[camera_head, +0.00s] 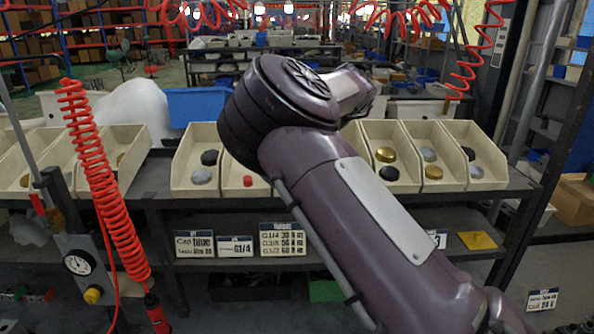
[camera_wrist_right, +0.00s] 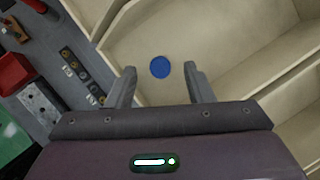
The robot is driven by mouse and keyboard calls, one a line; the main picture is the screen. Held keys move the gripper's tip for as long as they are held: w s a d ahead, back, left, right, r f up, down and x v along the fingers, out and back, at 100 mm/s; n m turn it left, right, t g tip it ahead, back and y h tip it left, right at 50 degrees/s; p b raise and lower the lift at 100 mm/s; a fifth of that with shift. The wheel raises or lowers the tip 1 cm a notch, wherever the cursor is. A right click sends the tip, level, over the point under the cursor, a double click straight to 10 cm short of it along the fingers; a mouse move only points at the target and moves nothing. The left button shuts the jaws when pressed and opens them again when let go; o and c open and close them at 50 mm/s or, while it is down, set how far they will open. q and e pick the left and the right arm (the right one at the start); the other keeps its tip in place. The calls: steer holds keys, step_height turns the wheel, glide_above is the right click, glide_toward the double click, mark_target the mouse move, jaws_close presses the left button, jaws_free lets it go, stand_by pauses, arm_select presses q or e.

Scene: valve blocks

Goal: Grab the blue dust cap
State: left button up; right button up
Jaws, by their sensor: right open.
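The blue dust cap (camera_wrist_right: 160,67) shows in the right wrist view as a round blue disc on the floor of a cream bin (camera_wrist_right: 190,35). My right gripper (camera_wrist_right: 161,78) is open, with one finger on each side of the cap in the picture. The fingers appear apart from the cap, and I cannot tell how far above it they are. In the head view my purple arm crosses the middle and hides the bins behind it; the blue cap and the right fingertips do not show there. My left gripper is not in view.
Cream bins (camera_head: 198,182) stand in a row on a dark shelf, some with black, grey, gold or red caps. The walls of the bin lie close around the right gripper. A red coiled hose (camera_head: 95,170) hangs at the left.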

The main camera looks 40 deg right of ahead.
steer(key=shift+x, duration=0.85)
steer(key=shift+c, duration=0.5)
jaws_close()
steer(key=shift+r, duration=0.1)
